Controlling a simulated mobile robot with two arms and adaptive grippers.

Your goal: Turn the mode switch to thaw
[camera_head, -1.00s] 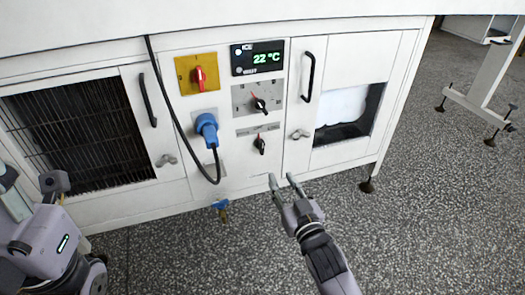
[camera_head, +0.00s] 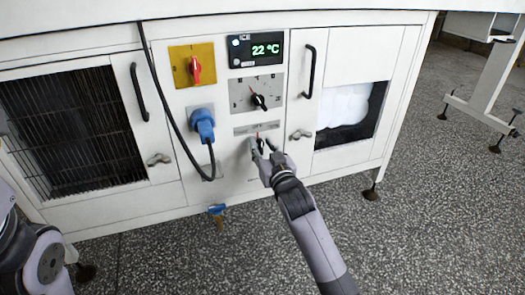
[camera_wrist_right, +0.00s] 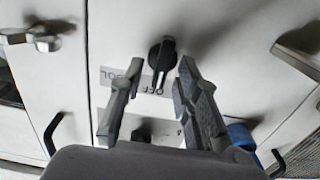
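The mode switch is a small black rotary knob (camera_wrist_right: 161,55) on the white panel, below the larger dial. It shows in the head view (camera_head: 261,143) partly behind my right gripper, and a label plate (camera_head: 257,129) with small lettering lies just above it. My right gripper (camera_head: 264,147) is in front of the knob with its fingers parted. In the right wrist view the knob lies between and just beyond the fingertips of my right gripper (camera_wrist_right: 160,72); I cannot tell if either finger touches it. My left gripper is out of view; only my left arm shows at lower left.
A grey-plated dial (camera_head: 258,100) and a display (camera_head: 256,50) reading 22 °C are above. A red switch on a yellow plate (camera_head: 193,65) and a blue plug (camera_head: 203,125) with a black cable are to the left. Door handles (camera_head: 308,73) stick out on both sides.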

